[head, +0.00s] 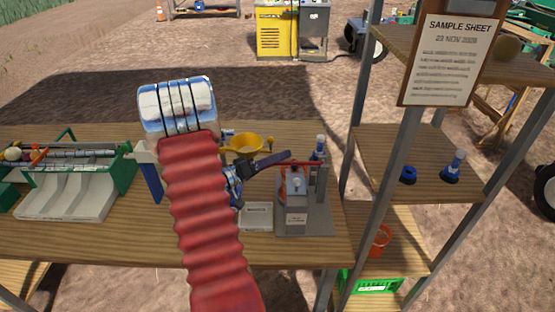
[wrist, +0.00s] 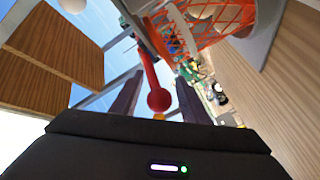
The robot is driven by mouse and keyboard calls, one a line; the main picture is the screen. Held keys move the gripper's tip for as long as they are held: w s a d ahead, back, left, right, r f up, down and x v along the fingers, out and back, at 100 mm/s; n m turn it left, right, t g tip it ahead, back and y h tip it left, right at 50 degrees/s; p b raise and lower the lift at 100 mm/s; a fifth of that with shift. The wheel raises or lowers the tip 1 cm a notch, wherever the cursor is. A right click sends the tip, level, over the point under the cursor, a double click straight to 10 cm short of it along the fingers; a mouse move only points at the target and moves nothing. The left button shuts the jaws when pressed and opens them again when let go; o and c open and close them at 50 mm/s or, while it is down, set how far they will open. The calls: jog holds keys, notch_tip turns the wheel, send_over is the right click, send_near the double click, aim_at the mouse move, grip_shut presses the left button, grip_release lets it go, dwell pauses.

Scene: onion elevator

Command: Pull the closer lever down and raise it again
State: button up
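The closer (head: 297,208) is a grey box-shaped machine with a label, at the right end of the workbench. Its red lever (head: 303,163) lies about level across its top in the head view. In the wrist view the red lever (wrist: 150,68) ends in a round red knob (wrist: 158,99). My gripper (head: 286,156) reaches in from the left at the lever's end, its dark fingers partly hiding it. In the wrist view my gripper (wrist: 157,84) is open. The knob shows between the two fingers, with a gap on each side.
An orange net bag (wrist: 205,32) with pale round things is close by in the wrist view. A wooden shelf rack (head: 400,150) is to the right.

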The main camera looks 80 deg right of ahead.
grip_shut()
dwell(0.4)
